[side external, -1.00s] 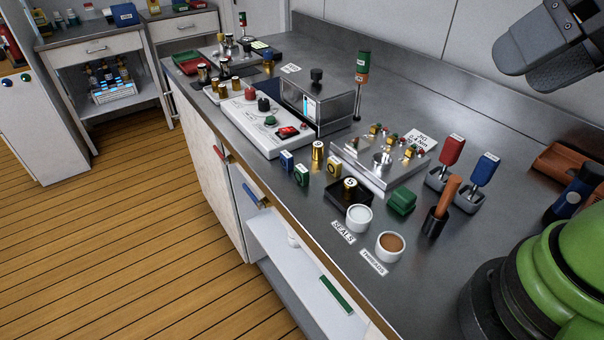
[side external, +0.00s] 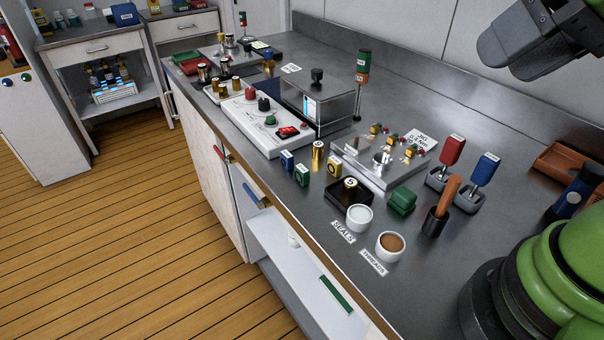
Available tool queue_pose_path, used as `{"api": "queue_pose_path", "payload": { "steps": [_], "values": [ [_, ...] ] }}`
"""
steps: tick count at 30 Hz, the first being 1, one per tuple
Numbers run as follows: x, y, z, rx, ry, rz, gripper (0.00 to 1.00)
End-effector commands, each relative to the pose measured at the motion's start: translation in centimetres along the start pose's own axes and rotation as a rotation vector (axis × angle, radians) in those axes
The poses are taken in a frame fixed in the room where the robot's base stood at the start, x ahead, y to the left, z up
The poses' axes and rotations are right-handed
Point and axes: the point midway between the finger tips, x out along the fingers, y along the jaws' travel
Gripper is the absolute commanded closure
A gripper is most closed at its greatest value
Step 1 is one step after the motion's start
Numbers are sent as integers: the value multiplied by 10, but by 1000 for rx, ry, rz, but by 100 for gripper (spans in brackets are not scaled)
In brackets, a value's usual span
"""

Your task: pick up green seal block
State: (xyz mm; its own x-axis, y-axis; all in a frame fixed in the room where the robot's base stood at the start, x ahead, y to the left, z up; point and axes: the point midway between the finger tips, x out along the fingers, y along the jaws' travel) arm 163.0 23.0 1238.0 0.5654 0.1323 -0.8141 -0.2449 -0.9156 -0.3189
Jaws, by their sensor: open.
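A small green block (side external: 301,175) with a pale ring-like mark on its face stands near the counter's front edge. A blue block (side external: 286,161) with a similar face is just left of it, and a yellow block (side external: 331,170) is to its right. My gripper (side external: 506,64) is at the top right, high above the counter and far from the green block. It is open, with nothing seen between its dark fingers. The view cuts off part of my arm.
A larger green piece (side external: 402,201) lies beside a black tray (side external: 338,197). Two cups, white (side external: 359,217) and brown-filled (side external: 390,246), sit in front. A metal fixture (side external: 376,158) and white control panel (side external: 255,122) stand behind the blocks. Red and blue-handled tools stand at right.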

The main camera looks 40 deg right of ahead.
Motion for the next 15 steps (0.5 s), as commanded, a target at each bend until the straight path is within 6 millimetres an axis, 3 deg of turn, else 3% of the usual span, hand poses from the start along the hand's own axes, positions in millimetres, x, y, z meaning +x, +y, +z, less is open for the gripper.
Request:
{"api": "queue_pose_path", "payload": {
  "steps": [8, 15],
  "values": [
    [70, -12, -61, -88, -55, 133, 51],
    [165, -27, -85, -205, -98, 190, 51]
  ]
}}
